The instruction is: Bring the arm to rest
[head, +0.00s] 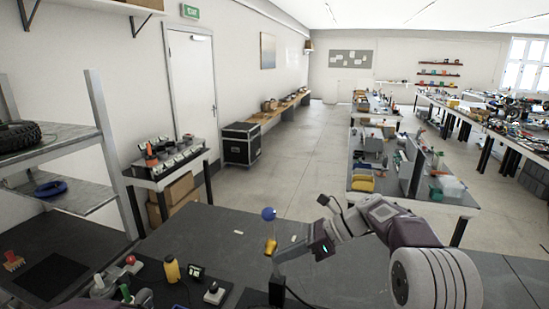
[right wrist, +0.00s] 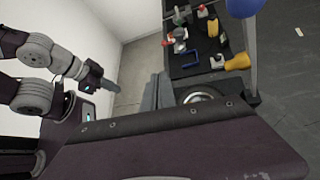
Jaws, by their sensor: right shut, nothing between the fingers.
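My right arm comes in from the right in the head view. Its gripper (head: 284,256) is shut and empty, with its fingers pointing left and slightly down above the dark worktop (head: 215,235). The ball also shows at the top of the right wrist view (right wrist: 243,8).
A metal shelf (head: 60,190) stands at the left. A black board (right wrist: 195,60) carries several small coloured parts. The worktop behind the gripper is mostly clear.

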